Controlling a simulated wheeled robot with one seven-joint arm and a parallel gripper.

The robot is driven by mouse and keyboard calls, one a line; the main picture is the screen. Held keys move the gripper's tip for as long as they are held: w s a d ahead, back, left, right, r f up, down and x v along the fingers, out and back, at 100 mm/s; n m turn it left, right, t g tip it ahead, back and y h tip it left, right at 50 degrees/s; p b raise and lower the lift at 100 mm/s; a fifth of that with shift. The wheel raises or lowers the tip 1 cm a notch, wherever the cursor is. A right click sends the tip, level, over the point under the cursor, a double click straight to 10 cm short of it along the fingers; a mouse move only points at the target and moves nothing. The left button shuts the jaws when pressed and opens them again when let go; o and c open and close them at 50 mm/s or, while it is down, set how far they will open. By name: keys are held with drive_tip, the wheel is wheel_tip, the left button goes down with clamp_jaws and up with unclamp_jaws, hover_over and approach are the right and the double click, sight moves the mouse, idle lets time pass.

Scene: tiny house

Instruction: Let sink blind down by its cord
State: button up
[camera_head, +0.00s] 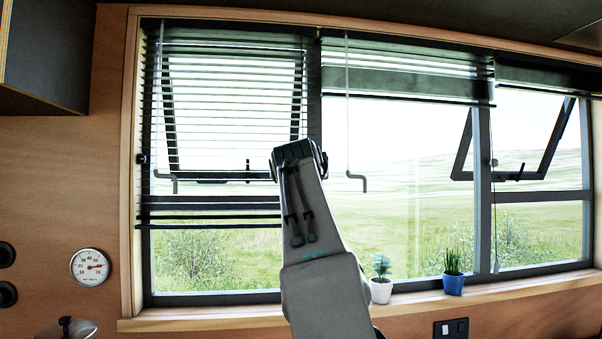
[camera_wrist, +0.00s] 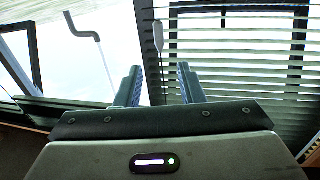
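In the head view a dark slatted blind (camera_head: 225,100) hangs over the left window, its bottom slats bunched at about two thirds of the window's height. My gripper (camera_head: 298,155) is raised in front of that blind's right edge; my arm hides the cord there. In the wrist view, which appears upside down, the blind's slats (camera_wrist: 235,65) lie on the right. A thin cord with a pale pull (camera_wrist: 158,37) runs into the gap between the two fingers of my gripper (camera_wrist: 158,85). The fingers are apart; I cannot tell whether the cord touches them.
A second blind (camera_head: 405,75) is bunched high over the middle window, and its cord pull (camera_head: 495,267) hangs at right. A crank handle (camera_head: 357,180) hangs right of my gripper. A white pot (camera_head: 381,291) and a blue pot (camera_head: 453,284) with plants stand on the sill.

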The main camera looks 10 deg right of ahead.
drive_tip(key=shift+c, duration=0.3)
drive_tip(key=shift+d, duration=0.1)
drive_tip(key=c, duration=0.5)
drive_tip(key=w+d+f+m, duration=0.1)
drive_tip(key=d, duration=0.1)
drive_tip(key=w+d+f+m+t, duration=0.1)
drive_tip(key=d+m, duration=0.1)
drive_tip(key=w+d+f+m+b, duration=0.1)
drive_tip(key=d+f+m, duration=0.1)
drive_tip(key=shift+t, duration=0.4)
clamp_jaws()
drive_tip(key=s+f+m+t+y+b, duration=0.2)
drive_tip(key=s+f+m+t+y, duration=0.25)
drive_tip(key=f+m+y, duration=0.35)
drive_tip(key=p+x, duration=0.7)
drive_tip(key=x, duration=0.7)
drive_tip(key=shift+a+m+p, duration=0.25)
drive_tip(key=shift+m+p, duration=0.05)
drive_tip(key=shift+p, duration=0.05)
